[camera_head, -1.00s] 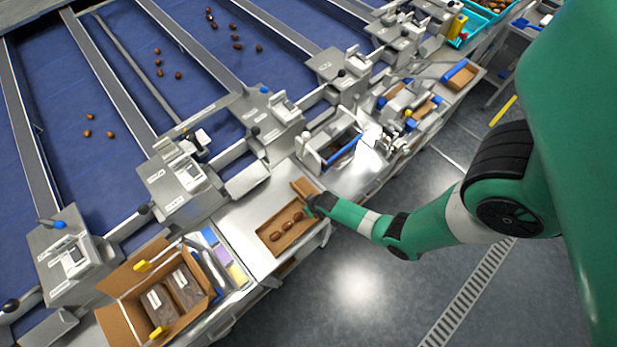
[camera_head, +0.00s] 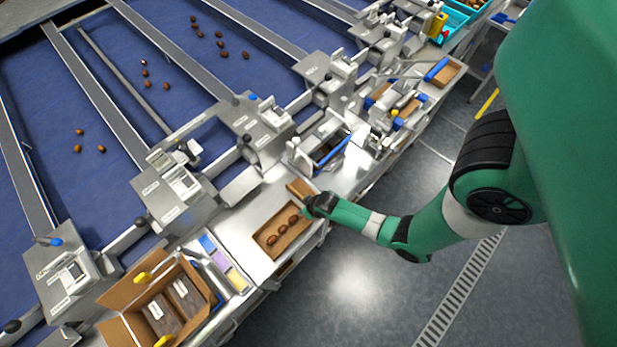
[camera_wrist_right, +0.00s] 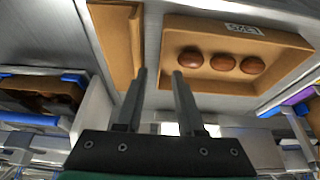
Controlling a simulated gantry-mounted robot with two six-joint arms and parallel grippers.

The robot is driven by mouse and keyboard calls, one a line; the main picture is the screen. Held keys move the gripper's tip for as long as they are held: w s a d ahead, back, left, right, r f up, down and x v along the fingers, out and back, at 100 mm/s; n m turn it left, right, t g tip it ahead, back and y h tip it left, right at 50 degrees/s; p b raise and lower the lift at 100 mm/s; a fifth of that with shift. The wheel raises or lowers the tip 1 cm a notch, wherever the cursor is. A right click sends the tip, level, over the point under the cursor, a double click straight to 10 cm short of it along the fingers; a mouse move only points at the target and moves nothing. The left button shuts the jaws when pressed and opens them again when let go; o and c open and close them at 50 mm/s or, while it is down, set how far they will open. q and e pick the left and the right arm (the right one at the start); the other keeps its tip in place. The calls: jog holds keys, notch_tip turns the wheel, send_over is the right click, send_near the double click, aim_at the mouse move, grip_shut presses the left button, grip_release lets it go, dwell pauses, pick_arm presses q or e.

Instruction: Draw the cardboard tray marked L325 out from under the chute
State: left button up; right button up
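The cardboard tray marked L325 (camera_head: 262,239) lies on the steel bench, open to view, with three brown dates in it. Its label (camera_wrist_right: 243,29) appears upside down in the right wrist view. My right gripper (camera_head: 308,205) is by the tray's right end in the head view. In the right wrist view the gripper (camera_wrist_right: 159,75) is open, its two dark fingers apart with nothing between them. The right-hand fingertip appears close to the tray's near left corner; I cannot tell if they touch. My left gripper is not in view.
A brown cardboard piece (camera_head: 300,188) lies beside my gripper, on the other side from the tray; it also shows in the right wrist view (camera_wrist_right: 116,45). A grey chute (camera_head: 241,186) stands behind the tray. An open carton (camera_head: 118,293) stands at lower left.

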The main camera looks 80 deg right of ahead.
jog(key=p+v, duration=0.3)
jog(key=v, duration=0.3)
jog(key=shift+r, duration=0.2)
